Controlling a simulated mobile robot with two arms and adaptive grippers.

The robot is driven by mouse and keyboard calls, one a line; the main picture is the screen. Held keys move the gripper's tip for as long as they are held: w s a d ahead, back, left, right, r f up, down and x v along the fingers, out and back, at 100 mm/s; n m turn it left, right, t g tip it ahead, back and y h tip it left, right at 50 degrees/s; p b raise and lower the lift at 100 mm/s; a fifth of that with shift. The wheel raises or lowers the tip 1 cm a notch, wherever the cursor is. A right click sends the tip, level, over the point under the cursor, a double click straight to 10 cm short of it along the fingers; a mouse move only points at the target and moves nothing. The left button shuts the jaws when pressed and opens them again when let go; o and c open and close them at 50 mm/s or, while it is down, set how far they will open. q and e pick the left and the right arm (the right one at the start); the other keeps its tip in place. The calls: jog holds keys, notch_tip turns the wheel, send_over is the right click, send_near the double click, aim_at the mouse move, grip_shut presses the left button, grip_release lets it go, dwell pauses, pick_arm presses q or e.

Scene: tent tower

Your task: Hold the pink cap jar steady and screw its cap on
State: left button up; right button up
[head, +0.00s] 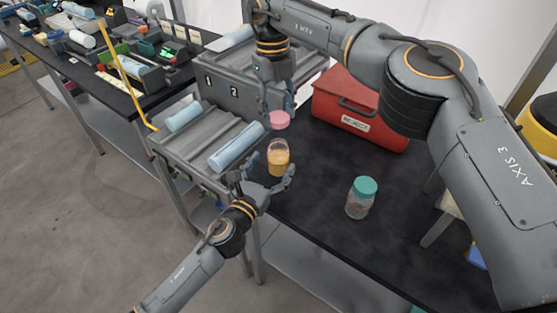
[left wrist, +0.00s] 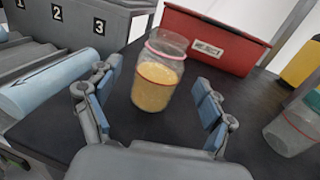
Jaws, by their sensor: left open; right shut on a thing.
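The pink cap jar (head: 278,158) is a clear jar with orange-yellow contents. It stands upright and uncapped on the black table (head: 318,200). In the left wrist view the jar (left wrist: 158,82) stands just beyond and between my left fingertips, with a pinkish ring at its rim. My left gripper (head: 268,172) is open, its fingers spread to either side of the jar's near side, apparently not touching it. My right gripper (head: 278,108) is shut on the pink cap (head: 279,120) and holds it above the jar's mouth, with a gap between them.
A teal-lidded jar (head: 361,197) stands to the right on the table. A red reject box (head: 360,108) is behind. A grey numbered rack (head: 215,140) with blue rolls borders the left side. The table's front right is clear.

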aim_at(279, 155)
pick_arm(q)
jog(key=shift+x, duration=2.05)
grip_shut()
pick_arm(e)
jog(key=shift+f, duration=2.4)
